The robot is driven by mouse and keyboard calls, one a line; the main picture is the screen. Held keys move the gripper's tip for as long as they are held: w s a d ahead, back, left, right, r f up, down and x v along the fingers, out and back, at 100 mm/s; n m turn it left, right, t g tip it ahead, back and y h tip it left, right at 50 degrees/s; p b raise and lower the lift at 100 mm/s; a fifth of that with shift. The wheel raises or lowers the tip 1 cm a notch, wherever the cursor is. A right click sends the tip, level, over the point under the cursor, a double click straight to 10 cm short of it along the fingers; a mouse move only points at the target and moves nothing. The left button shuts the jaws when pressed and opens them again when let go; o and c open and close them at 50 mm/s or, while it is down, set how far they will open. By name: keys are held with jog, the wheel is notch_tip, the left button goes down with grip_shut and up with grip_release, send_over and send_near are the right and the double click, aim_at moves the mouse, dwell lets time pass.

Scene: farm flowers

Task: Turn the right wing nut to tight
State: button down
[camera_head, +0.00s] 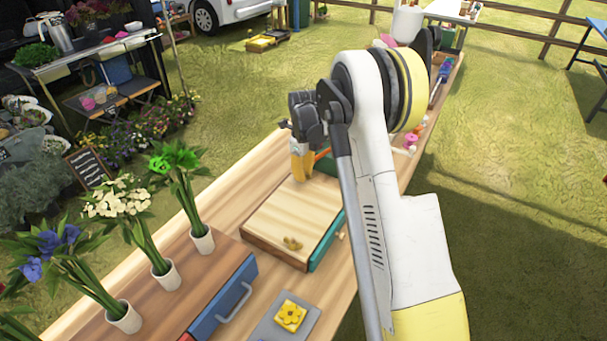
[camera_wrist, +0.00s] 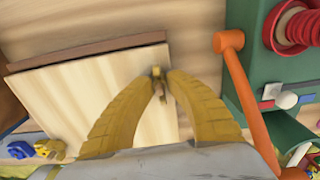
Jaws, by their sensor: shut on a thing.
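The wooden press board (camera_head: 290,215) lies flat on the long table. It also shows in the wrist view (camera_wrist: 60,95). One brass wing nut (camera_head: 292,243) sits on its near part in the head view. My gripper (camera_head: 301,178) points down at the board's far end, its yellow fingers closed together. In the wrist view my gripper (camera_wrist: 160,76) is shut on another small brass wing nut (camera_wrist: 162,90) near the board's right edge. The fingers partly cover that nut, so I cannot tell its exact turn or how tight it is.
A green box (camera_wrist: 257,70) with an orange handle (camera_wrist: 236,70) stands close to the right of my gripper in the wrist view.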

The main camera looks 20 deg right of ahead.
dwell(0.4)
jog(key=c, duration=1.3)
grip_release()
notch_tip(320, 180, up, 12)
jog(key=shift+r, duration=0.1)
